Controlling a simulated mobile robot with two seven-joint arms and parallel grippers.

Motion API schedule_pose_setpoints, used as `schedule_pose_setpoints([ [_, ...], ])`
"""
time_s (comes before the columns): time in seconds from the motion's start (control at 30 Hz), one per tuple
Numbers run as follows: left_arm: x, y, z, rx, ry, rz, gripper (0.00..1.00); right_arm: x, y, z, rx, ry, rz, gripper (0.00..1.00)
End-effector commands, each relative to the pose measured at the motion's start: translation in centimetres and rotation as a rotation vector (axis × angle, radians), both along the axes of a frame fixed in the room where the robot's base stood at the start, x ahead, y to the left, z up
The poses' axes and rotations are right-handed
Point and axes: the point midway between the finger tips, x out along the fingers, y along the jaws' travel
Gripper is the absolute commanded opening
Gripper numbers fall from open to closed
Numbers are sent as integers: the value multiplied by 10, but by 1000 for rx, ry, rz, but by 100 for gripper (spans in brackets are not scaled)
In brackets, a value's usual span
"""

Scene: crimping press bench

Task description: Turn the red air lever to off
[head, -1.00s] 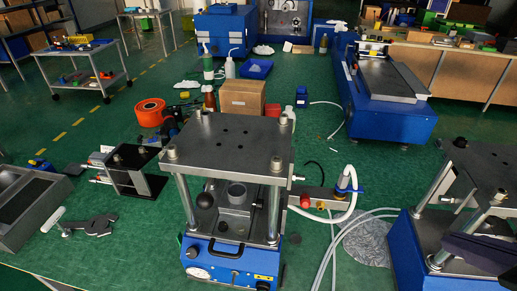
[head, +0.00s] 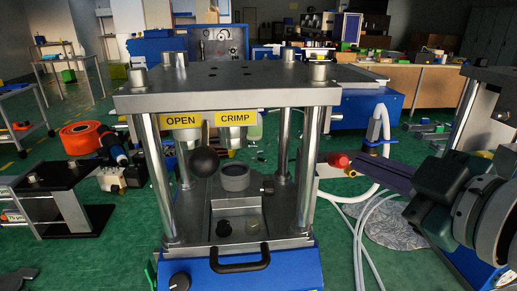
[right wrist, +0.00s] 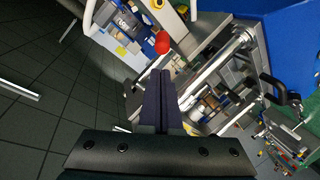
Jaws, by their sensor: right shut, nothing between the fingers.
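The red air lever (head: 337,160) shows as a small red part on the air fitting, just right of the press's right-hand posts. My right gripper (head: 356,166) comes in from the right, with its dark fingers together and empty. In the head view its tips lie close to the right of the red lever. In the right wrist view the red lever (right wrist: 162,42) is a round red end just beyond the fingertips (right wrist: 160,74). I cannot tell whether they touch. The lever's exact angle is unclear. My left gripper is not in view.
The blue press (head: 235,262) with steel posts and top plate (head: 230,95) stands left of my right gripper. A white hose (head: 378,130) with a blue clamp rises behind the fingers. A second press stands at the right, partly behind my arm.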

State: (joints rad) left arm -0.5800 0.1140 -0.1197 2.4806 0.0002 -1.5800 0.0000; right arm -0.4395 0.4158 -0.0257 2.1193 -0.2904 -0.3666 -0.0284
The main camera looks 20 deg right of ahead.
Motion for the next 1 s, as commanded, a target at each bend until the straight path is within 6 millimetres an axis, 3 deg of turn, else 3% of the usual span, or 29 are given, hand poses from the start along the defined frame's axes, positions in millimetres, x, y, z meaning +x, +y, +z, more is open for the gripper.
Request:
schedule_pose_setpoints([
  [0.2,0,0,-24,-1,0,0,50,39,0,-13,0,-4,0,0],
  [0.4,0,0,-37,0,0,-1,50,62,1,-18,0,-1,0,0],
  [0.9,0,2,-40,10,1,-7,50,71,1,-18,1,2,-1,0],
  [1.0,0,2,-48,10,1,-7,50,69,0,-25,-1,-14,-1,0],
])
